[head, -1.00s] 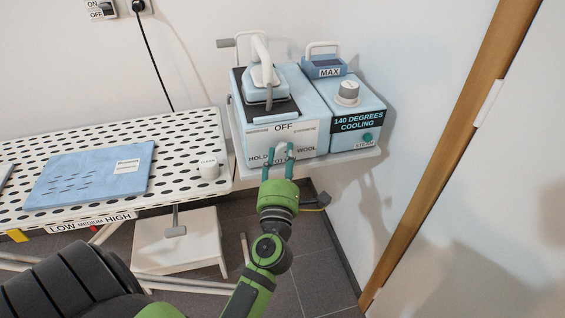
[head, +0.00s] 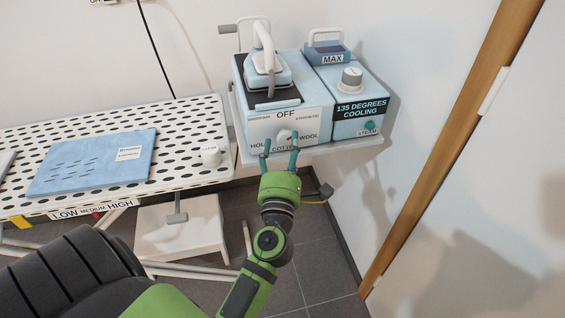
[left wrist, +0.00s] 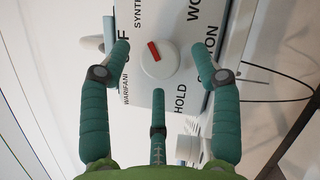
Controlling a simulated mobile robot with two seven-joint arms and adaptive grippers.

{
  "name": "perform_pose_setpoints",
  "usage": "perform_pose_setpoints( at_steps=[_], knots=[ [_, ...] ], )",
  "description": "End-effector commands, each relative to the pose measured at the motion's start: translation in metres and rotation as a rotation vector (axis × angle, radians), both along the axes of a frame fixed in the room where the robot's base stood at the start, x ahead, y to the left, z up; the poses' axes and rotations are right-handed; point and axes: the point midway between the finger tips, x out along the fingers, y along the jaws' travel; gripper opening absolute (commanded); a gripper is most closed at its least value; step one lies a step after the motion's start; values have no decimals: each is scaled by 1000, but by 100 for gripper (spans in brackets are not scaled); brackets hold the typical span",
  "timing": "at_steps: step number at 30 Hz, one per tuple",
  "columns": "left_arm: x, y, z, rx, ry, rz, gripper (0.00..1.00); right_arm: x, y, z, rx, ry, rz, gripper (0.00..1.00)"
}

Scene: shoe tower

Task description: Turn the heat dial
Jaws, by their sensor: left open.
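The heat dial (head: 284,136) is a white round knob on the front panel of the light blue iron station (head: 262,122). In the left wrist view the dial (left wrist: 160,64) has a red mark pointing roughly toward the label starting "SYNTH". Labels OFF, WOOL, COTTON and HOLD surround it. My left gripper (head: 279,156) is open in front of the panel, its teal fingertips just below the dial in the head view. In the left wrist view the gripper (left wrist: 162,55) has fingers on both sides of the dial, with visible gaps. My right gripper is out of view.
A steam unit (head: 359,112) reading "135 DEGREES COOLING" adjoins on the right. An iron (head: 267,72) rests on top. A wooden door frame (head: 440,165) stands right.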

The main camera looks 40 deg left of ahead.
Motion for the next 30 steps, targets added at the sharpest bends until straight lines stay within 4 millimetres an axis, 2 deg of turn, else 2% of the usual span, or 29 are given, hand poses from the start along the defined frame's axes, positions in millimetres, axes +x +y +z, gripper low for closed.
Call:
perform_pose_setpoints(
  at_steps=[9,15,21,30],
  knots=[
    [-56,-32,-14,1,6,-3,63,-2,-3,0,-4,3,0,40],
    [-83,-48,-19,1,1,-2,63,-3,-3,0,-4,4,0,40],
    [-92,-53,-20,-1,-2,-2,63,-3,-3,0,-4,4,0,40],
    [-92,-53,-20,-1,-2,-2,63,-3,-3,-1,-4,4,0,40]
  ],
)
